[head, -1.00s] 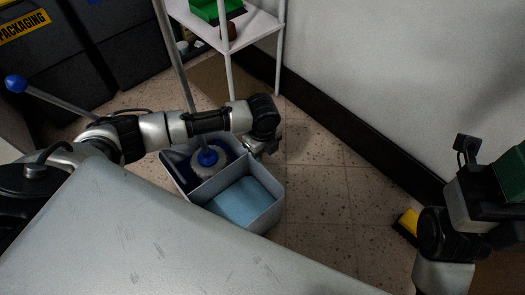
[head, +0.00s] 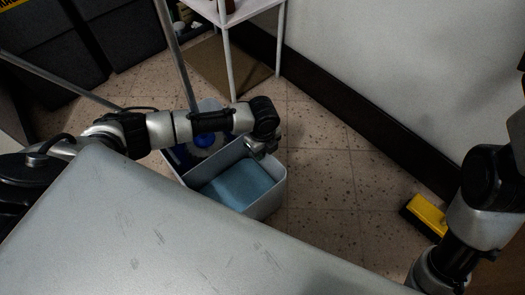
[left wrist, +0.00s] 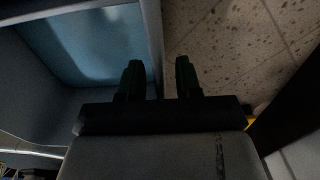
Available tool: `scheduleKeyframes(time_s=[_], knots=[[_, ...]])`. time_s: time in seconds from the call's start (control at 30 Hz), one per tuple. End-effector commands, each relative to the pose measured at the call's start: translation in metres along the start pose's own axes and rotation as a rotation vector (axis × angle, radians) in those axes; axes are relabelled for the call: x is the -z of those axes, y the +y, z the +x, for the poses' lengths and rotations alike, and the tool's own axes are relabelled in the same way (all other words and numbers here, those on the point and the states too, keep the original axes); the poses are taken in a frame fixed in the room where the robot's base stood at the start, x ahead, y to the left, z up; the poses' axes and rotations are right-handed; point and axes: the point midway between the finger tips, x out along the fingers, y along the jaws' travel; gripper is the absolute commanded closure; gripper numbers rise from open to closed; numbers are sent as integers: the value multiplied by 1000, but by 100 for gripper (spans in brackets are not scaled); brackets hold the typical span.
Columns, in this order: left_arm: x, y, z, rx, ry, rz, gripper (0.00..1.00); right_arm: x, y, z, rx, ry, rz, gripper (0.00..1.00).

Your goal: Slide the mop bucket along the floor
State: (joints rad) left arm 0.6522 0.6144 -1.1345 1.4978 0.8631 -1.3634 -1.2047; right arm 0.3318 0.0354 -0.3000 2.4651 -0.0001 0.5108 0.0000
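The mop bucket (head: 268,203) is a grey-blue tub on the tiled floor in the head view, with blue water in its near compartment. A mop with a long grey handle (head: 173,52) stands in the far compartment, its blue-and-white head (head: 203,141) partly hidden by my left arm. My left gripper (head: 262,148) is at the bucket's right rim. In the left wrist view its two dark green fingers (left wrist: 160,78) are apart, with the bucket wall (left wrist: 153,35) passing between them; a gap shows beside the wall. My right gripper is outside the head view.
A white shelf rack (head: 232,60) stands behind the bucket, with a brown mat (head: 215,72) on the floor. Dark bins (head: 120,40) are at the back left. A yellow-and-black object (head: 428,214) lies by the wall at right. The floor (head: 320,165) right of the bucket is clear.

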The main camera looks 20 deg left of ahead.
Motion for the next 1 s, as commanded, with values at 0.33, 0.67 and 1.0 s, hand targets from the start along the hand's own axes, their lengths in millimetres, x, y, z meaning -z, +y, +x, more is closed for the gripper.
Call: scheduleKeyframes(time_s=[0.33,0.67,1.0], knots=[[0,0,0,0,0,0,77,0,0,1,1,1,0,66],[0,0,0,-1,0,0,100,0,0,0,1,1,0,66],[0,0,0,-1,0,1,100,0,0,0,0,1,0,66]])
